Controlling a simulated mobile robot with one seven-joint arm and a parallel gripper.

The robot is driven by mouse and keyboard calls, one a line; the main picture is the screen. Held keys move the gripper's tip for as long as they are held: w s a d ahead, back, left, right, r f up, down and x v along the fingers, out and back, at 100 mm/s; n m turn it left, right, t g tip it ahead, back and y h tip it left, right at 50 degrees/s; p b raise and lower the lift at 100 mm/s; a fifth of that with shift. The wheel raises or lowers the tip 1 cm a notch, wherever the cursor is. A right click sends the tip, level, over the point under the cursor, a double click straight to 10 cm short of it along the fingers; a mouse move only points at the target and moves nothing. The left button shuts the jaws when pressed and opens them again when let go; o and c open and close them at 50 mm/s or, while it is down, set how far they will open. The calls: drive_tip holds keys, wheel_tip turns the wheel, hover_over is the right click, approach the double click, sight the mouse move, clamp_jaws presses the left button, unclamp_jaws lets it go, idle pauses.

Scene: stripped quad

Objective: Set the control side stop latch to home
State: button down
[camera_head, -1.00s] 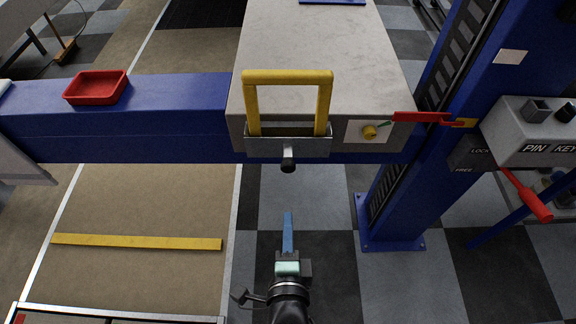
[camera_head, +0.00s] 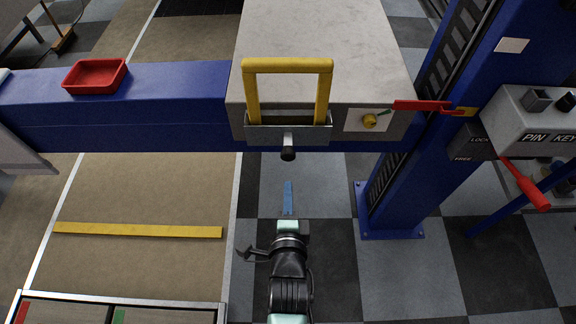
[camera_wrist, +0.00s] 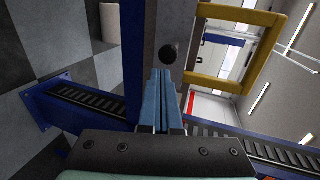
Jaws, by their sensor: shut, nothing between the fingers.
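My gripper (camera_head: 288,184) is shut and empty, its blue fingers together below the carriage and pointing toward it. In the wrist view, the fingertips (camera_wrist: 160,72) lie just below a dark round knob (camera_wrist: 169,53). In the head view that knob (camera_head: 288,153) sticks out under a grey bracket (camera_head: 262,133), with a yellow loop handle (camera_head: 288,66) standing upright above. A gap shows between fingers and knob. A red lever (camera_head: 420,105) lies sideways at the blue post. Another red lever (camera_head: 525,184) slants down from the LOCK/FREE box. I cannot tell which part is the stop latch.
The pale carriage (camera_head: 310,40) sits on a blue beam (camera_head: 120,115); a red tray (camera_head: 95,76) is on the beam. The blue post (camera_head: 395,205) and control box (camera_head: 540,125) stand right. Floor below is open.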

sight(288, 154)
drive_tip(key=x, duration=0.4)
drive_tip(key=r+x, duration=0.1)
drive_tip(key=x, duration=0.2)
drive_tip(key=shift+w, duration=0.25)
drive_tip(key=w+b, duration=0.2)
drive_tip(key=w, duration=0.2)
drive_tip(key=shift+w+f+b, duration=0.1)
drive_tip(key=shift+w+b, duration=0.15)
drive_tip(key=shift+b, duration=0.15)
drive_tip(key=shift+r, duration=0.3)
drive_tip(key=shift+s, duration=0.1)
